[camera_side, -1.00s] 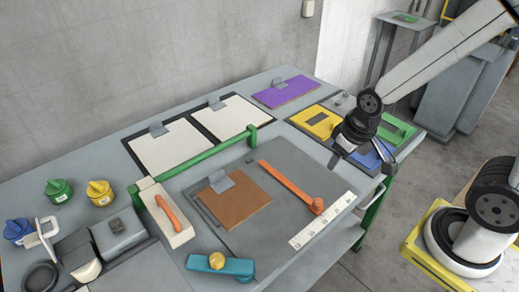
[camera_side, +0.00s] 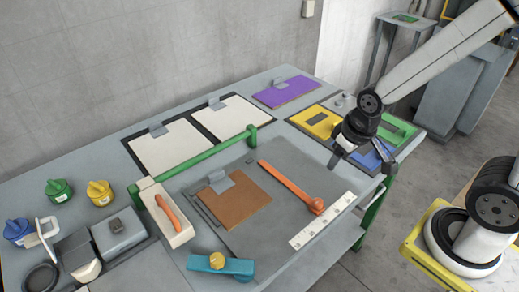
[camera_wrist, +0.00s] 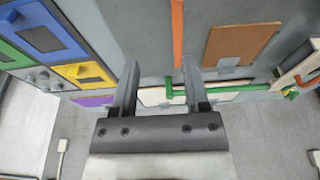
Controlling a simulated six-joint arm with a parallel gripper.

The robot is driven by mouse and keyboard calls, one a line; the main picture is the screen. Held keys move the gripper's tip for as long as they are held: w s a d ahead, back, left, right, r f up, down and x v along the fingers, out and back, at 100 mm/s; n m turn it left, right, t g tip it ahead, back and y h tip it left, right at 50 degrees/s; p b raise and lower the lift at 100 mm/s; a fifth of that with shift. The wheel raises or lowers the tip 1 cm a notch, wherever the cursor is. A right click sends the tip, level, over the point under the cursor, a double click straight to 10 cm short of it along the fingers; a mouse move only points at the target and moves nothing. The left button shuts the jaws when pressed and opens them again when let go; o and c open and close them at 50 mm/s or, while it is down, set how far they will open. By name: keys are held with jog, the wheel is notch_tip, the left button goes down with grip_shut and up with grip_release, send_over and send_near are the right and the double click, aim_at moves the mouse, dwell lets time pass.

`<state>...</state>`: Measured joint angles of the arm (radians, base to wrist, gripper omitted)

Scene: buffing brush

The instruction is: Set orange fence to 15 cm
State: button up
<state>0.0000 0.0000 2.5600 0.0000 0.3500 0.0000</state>
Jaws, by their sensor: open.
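The orange fence (camera_side: 288,185) is a straight bar lying on the grey board, with a round orange knob (camera_side: 315,205) at its near end. The knob end is beside a white scale strip (camera_side: 322,221) whose marks are too small to read. In the wrist view the fence (camera_wrist: 177,30) shows above the fingers, running up out of the picture. My gripper (camera_side: 358,158) hangs above the right part of the bench, right of the fence and apart from it. In the wrist view my gripper (camera_wrist: 160,70) has its two fingers spread with nothing between them.
A brown panel (camera_side: 236,198) with a grey clip lies left of the fence. A green rail (camera_side: 205,155) stands behind. A teal block (camera_side: 220,265) with a yellow knob sits at the front. Bare grey board surrounds the fence.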

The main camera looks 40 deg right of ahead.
jog(key=shift+o, duration=0.2)
jog(key=shift+o, duration=0.8)
jog(key=g, duration=0.3)
send_over(319, 201)
jog(key=shift+f, duration=2.9)
jog(key=shift+f, duration=0.2)
jog(key=shift+f, duration=3.7)
jog(key=shift+c, duration=0.3)
grip_shut()
